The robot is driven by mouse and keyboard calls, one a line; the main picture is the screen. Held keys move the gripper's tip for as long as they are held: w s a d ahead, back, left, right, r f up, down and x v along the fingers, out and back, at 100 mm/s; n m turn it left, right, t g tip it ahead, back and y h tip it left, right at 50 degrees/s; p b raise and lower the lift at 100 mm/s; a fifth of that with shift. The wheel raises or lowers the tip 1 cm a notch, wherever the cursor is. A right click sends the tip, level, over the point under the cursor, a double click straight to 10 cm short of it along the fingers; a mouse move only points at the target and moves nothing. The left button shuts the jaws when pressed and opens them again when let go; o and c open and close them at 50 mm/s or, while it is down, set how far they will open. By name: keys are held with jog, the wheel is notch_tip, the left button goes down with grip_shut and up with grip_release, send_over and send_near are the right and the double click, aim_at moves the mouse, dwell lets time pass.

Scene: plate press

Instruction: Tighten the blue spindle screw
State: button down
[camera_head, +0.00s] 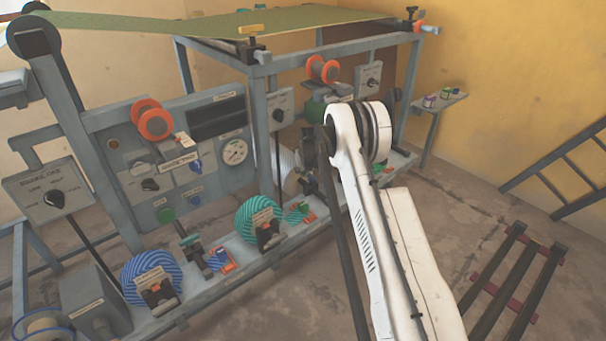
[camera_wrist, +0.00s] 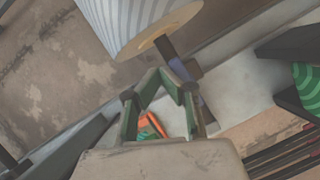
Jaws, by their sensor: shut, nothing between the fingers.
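My gripper (camera_wrist: 160,73) is shut and empty in the wrist view, its green-grey fingers meeting close to the dark spindle (camera_wrist: 166,46) of a pale striped roll (camera_wrist: 130,22). I cannot tell whether the fingertips touch the spindle. A small bluish-purple part (camera_wrist: 206,112) shows just right of the right finger; I cannot tell if it is the blue spindle screw. An orange and green piece (camera_wrist: 152,126) shows between the fingers, below them. The pale roll (camera_head: 290,172) is partly visible there.
A blue striped roll (camera_head: 150,275) and a teal striped roll (camera_head: 258,218) sit along the lower beam. A panel holds a gauge (camera_head: 235,152) and buttons. A grey post (camera_head: 262,130) stands left of my arm. Dark bars (camera_head: 512,290) lie on the floor at right.

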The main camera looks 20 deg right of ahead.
aim_at(311, 175)
jog(key=v, duration=0.6)
jog(key=c, duration=2.5)
grip_release()
jog(key=shift+s+r, duration=0.15)
jog(key=shift+r, duration=0.2)
jog(key=shift+o, duration=1.4)
jog(key=shift+r, duration=0.15)
jog(key=o, duration=0.5)
jog(key=shift+s+d+r+n, duration=0.15)
jog(key=shift+d+n, duration=0.15)
jog(key=shift+n, duration=0.3)
jog(key=s+d+r+n+t+p, duration=0.1)
jog(key=s+d+r+n+p, duration=0.1)
jog(key=d+r+n, duration=0.4)
jog(key=w+a+f+n+b, duration=0.1)
jog(key=f+n, duration=0.3)
jog(key=n, duration=0.7)
jog(key=w+a+f+n+y+b, duration=0.1)
jog(key=f+n, duration=0.4)
jog(key=n, duration=0.6)
jog(key=w+a+f+n+g+b, duration=0.1)
jog(key=f+n, duration=0.3)
jog(key=n, duration=0.7)
jog(key=shift+f+y, duration=0.25)
jog(key=shift+y, duration=0.15)
